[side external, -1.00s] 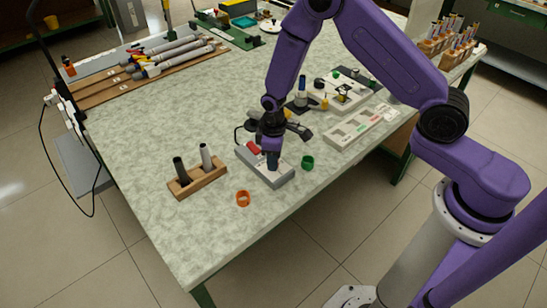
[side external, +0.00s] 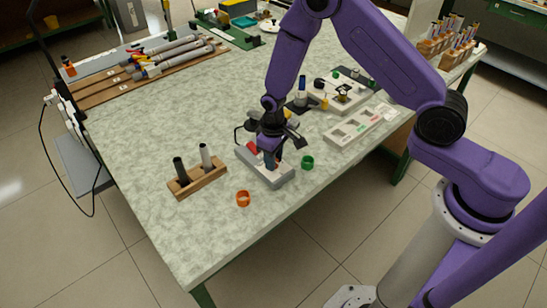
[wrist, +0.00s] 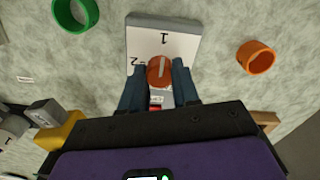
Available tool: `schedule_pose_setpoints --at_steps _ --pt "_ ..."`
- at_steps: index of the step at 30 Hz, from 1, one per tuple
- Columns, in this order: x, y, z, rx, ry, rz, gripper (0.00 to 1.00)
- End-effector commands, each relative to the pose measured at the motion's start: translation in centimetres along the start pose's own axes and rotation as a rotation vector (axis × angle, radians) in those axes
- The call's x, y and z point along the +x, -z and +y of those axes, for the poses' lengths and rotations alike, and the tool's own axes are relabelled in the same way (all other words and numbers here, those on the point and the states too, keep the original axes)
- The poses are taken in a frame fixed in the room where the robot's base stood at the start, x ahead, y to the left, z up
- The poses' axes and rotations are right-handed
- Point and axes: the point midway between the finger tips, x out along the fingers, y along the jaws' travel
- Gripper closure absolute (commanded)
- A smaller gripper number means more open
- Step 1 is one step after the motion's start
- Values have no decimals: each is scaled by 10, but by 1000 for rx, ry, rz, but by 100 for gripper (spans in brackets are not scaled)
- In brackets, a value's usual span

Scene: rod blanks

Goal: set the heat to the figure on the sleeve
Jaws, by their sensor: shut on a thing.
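The heat unit is a grey box with a white top (wrist: 178,38) in the wrist view; it also shows on the bench in the side view (side external: 282,181). Its round orange-red dial (wrist: 159,71) has a pale line running nearly up and down. The figures 1 and 2 are printed upside down or turned around it; any others are hidden. My gripper (wrist: 158,88) is shut on the dial, one blue finger on each side. A green sleeve (wrist: 75,14) and an orange sleeve (wrist: 256,57) lie apart from the unit. I can read no figure on either.
A wooden block (side external: 198,178) with two upright rods stands left of the unit. A pale tray with compartments (side external: 355,127) lies to the right. A long wooden rack (side external: 140,78) is at the back left. The bench's front left is clear.

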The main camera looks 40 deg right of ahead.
Motion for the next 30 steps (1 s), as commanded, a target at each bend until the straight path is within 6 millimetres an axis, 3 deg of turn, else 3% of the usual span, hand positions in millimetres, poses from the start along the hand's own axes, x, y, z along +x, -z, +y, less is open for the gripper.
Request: schedule_pose_setpoints --at_steps 5,6,8,20,30 --pt "-1 0 0 0 0 0 100" --pt "-1 0 0 -1 0 0 60" --pt "-1 0 0 -1 0 0 44" --pt "-6 1 0 -1 0 2 44" --pt "-56 1 0 -1 0 5 44"
